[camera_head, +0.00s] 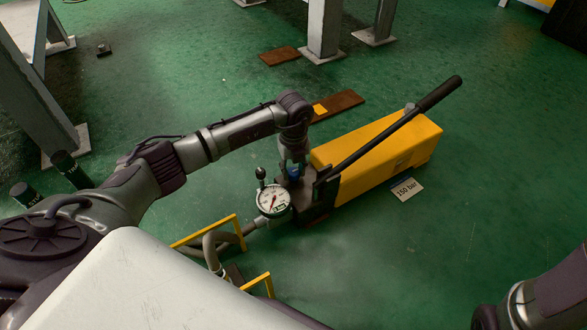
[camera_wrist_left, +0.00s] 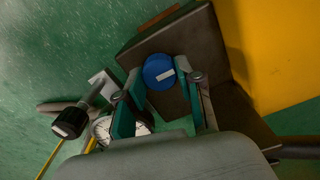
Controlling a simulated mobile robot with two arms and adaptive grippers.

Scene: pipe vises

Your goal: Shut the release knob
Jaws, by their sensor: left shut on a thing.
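The blue release knob (camera_wrist_left: 158,72), with a white mark on its face, sits on the dark block at the front of the yellow hand pump (camera_head: 384,150). In the head view only a bit of its blue (camera_head: 294,174) shows under my left gripper (camera_head: 293,165). In the left wrist view my left gripper (camera_wrist_left: 164,84) has its fingers on either side of the knob, shut on it. The fingers hide part of the knob's sides. My right gripper is not in view; only part of my right arm shows at the bottom right.
A round pressure gauge (camera_head: 273,200) and a black knob (camera_wrist_left: 69,122) stand close beside the gripper. The black pump lever (camera_head: 400,122) slants up to the right. A "150 bar" card (camera_head: 407,189) lies on the green floor. Yellow rails (camera_head: 214,231) and hoses are at the front.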

